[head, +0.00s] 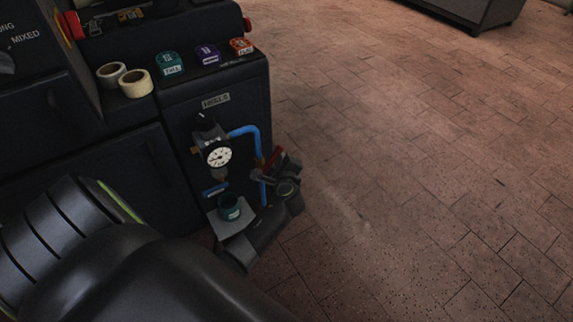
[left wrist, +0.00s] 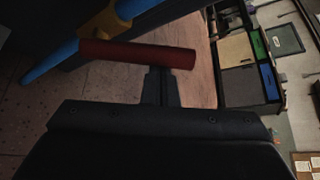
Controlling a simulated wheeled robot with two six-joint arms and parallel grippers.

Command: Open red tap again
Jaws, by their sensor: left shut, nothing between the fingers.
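The red tap (head: 273,157) has a red bar handle on the blue pipe at the side of the dark machine. In the left wrist view its handle (left wrist: 138,54) sticks out to the right from a yellow-brown valve body (left wrist: 102,20), at an angle to the blue pipe (left wrist: 48,64). My left gripper (head: 284,170) is at the tap. Its fingers (left wrist: 160,75) are shut and empty, with the tips right against or just short of the handle near its free end. I cannot tell whether they touch. My right gripper is in neither view.
A round gauge (head: 218,154) and a black knob (head: 204,121) sit left of the tap. A green cup (head: 229,206) stands on a small light plate below. Tape rolls (head: 137,83) lie on the machine top. Open tiled floor (head: 420,150) spreads right.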

